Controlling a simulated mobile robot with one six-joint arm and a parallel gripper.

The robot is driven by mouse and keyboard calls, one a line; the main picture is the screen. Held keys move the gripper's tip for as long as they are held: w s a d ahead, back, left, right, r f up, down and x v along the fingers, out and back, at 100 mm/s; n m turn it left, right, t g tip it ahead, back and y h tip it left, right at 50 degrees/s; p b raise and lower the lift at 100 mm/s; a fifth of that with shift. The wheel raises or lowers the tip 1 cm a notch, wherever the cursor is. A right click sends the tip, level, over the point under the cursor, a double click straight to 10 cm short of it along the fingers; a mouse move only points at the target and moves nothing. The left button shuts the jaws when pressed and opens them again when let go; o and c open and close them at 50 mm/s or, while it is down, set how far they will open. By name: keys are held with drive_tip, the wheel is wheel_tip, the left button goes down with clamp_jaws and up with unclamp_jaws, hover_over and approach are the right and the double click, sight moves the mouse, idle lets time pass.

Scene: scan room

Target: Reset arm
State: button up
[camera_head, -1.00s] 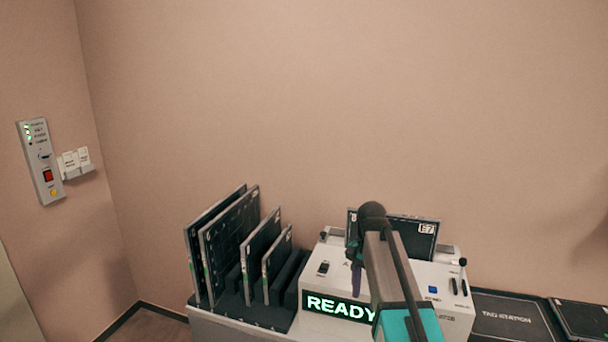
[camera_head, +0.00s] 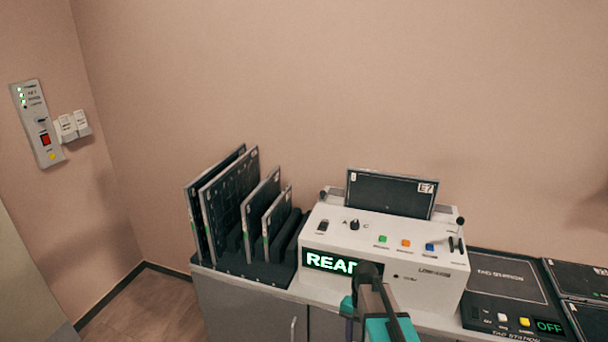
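My arm (camera_head: 384,326) shows at the bottom middle in teal, grey and black, in front of the white scanner's front face. Its dark upper end covers the right part of the scanner's green display. My gripper's fingers cannot be made out, so I cannot tell whether it is open or shut or holds anything. The white scanner (camera_head: 440,292) stands on the counter, and the visible part of its display reads "REA". A dark plate marked E7 (camera_head: 390,194) stands upright in the back of the scanner.
A dark rack (camera_head: 262,272) left of the scanner holds several upright plates (camera_head: 230,200). The black tag station (camera_head: 500,290) lies to the right and its small display reads "OFF". A control panel (camera_head: 37,122) is on the left wall. Cabinet doors (camera_head: 240,308) are below the counter.

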drive_tip(key=s+f+n+g, duration=0.1)
drive_tip(key=s+f+n, duration=0.2)
drive_tip(key=s+f, duration=0.7)
drive_tip(key=s+f+n+g, duration=0.1)
drive_tip(key=s+f+n, duration=0.2)
drive_tip(key=s+f, duration=0.8)
drive_tip(key=s+b, duration=0.1)
drive_tip(key=s, duration=0.7)
drive_tip(key=shift+f+g, duration=0.25)
drive_tip(key=shift+g, duration=0.15)
drive_tip(key=shift+s+a, duration=0.1)
drive_tip(key=shift+c, duration=0.3)
